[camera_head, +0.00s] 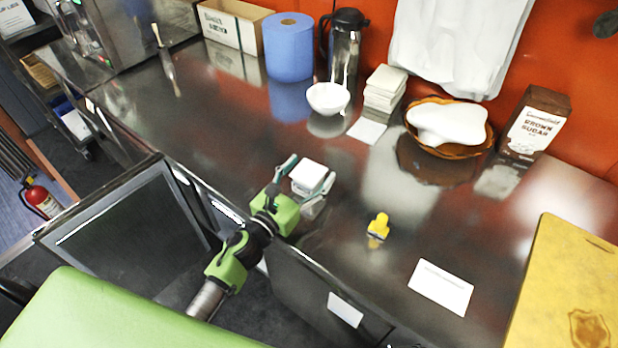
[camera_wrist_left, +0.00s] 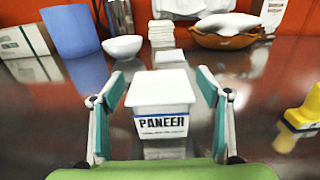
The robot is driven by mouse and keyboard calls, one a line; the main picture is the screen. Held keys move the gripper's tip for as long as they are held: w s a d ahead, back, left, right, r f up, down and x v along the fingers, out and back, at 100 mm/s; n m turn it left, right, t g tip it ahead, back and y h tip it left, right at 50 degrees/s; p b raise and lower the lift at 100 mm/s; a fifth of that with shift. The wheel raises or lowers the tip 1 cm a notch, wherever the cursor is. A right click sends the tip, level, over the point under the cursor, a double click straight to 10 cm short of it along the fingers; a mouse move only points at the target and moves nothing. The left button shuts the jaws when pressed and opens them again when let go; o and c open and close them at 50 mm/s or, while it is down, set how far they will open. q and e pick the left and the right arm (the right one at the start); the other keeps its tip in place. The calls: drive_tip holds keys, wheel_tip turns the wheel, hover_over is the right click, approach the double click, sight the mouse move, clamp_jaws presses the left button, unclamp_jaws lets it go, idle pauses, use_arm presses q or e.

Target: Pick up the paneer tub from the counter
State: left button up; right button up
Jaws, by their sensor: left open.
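The paneer tub (camera_wrist_left: 161,104) is a white tub with a lid and a blue-edged label reading PANEER. It stands upright on the metal counter (camera_head: 225,130), near the front edge. It also shows in the head view (camera_head: 309,174). My left gripper (camera_wrist_left: 160,90) is open, with one finger on each side of the tub. Small gaps show between the fingers and the tub walls. In the head view the left gripper (camera_head: 303,178) comes in from the front edge, and its fingers partly hide the tub. My right gripper is not in view.
A white bowl (camera_head: 328,98), white stack (camera_head: 384,88), basket (camera_head: 449,127), brown sugar box (camera_head: 536,122) and blue roll (camera_head: 288,46) stand behind. A yellow board (camera_head: 565,270) lies far right.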

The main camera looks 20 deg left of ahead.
use_arm(q)
drive_tip(key=c, duration=1.4)
drive_tip(key=shift+r, duration=0.1)
